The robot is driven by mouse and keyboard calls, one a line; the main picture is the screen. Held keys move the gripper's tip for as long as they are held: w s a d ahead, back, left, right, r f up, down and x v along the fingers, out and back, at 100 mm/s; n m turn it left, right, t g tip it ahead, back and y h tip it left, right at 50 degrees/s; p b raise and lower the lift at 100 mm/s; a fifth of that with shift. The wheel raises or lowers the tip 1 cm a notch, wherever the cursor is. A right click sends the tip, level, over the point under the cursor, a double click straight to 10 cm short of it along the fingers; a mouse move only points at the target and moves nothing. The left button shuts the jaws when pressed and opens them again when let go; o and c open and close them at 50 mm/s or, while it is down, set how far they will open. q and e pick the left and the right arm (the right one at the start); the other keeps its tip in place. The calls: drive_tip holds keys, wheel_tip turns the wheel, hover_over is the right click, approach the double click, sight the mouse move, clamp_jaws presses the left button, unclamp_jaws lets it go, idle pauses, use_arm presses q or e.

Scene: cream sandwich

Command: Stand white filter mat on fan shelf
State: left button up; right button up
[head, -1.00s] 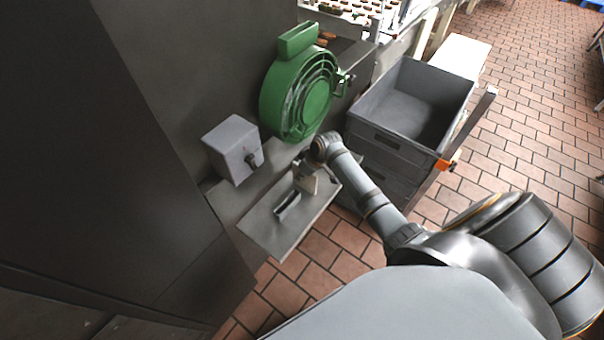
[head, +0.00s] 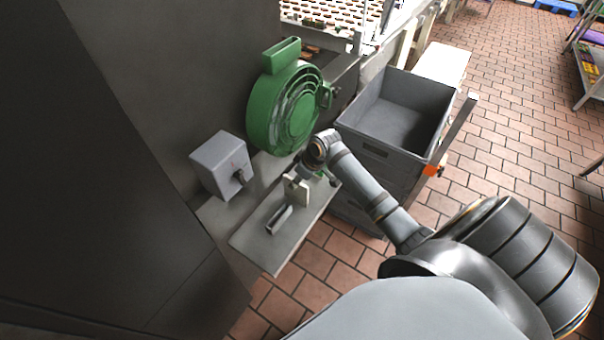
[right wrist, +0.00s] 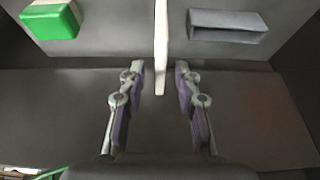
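The white filter mat (head: 296,191) stands upright on the grey fan shelf (head: 262,251), close to a slotted grey holder (head: 279,220). In the right wrist view the mat (right wrist: 161,45) shows edge-on as a thin pale slab. My right gripper (right wrist: 160,72) is open, with one finger on each side of the mat and a visible gap to both. In the head view my right gripper (head: 298,178) is just above the mat, and its fingers are partly hidden. My left gripper is not in view.
A green round fan (head: 283,110) stands behind the shelf. A grey box with a knob (head: 221,163) is at its left. An open grey crate (head: 364,152) stands to the right. A green block (right wrist: 52,20) shows in the right wrist view. The shelf's front part is bare.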

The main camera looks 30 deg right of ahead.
drive_tip(key=v, duration=0.6)
